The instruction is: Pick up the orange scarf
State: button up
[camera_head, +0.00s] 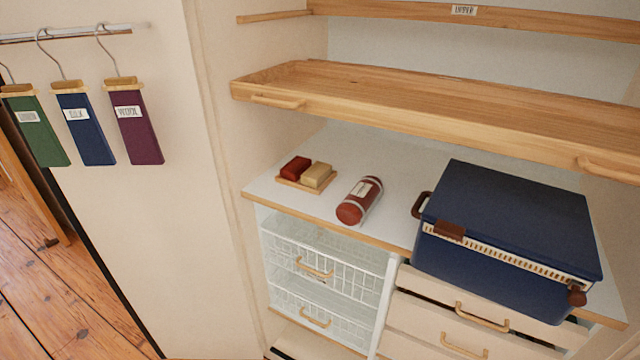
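I see no orange scarf in the head view. My gripper is not in view either. The open wardrobe's white shelf (330,158) holds a dark red cylinder with a pale label (360,200), lying on its side. The white wire baskets (325,262) below look empty from here, though their lower parts are hard to see. The inside of the closed blue case (515,215) is hidden.
A small wooden tray (288,182) with a red and a tan block sits left of the cylinder. A wooden pull-out shelf (430,105) overhangs the white shelf. Wooden-handled drawers (430,320) are below the case. Labelled green, blue and purple swatches (135,130) hang at left.

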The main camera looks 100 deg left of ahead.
aim_at(356, 208)
jog(key=u, duration=2.35)
